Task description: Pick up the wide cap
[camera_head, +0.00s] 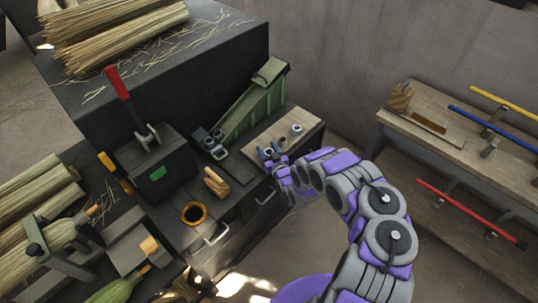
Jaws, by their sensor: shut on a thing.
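My gripper (269,153) is at the left part of a pale wooden board on the dark workbench. Its blue fingertips are shut on a small round piece, which appears to be the wide cap (268,151). The fingers hide most of it, and I cannot tell whether it is clear of the board. Two other small round metal pieces, one at the right (297,129) and one nearer my gripper (283,142), stand on the wooden board (304,120).
A green sloped holder (255,108) stands behind the board. A black machine with a red lever (117,83) is further left. An orange ring (194,213) and a tan wooden piece (216,182) lie on the bench. A rack with coloured handles (475,113) stands at the right.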

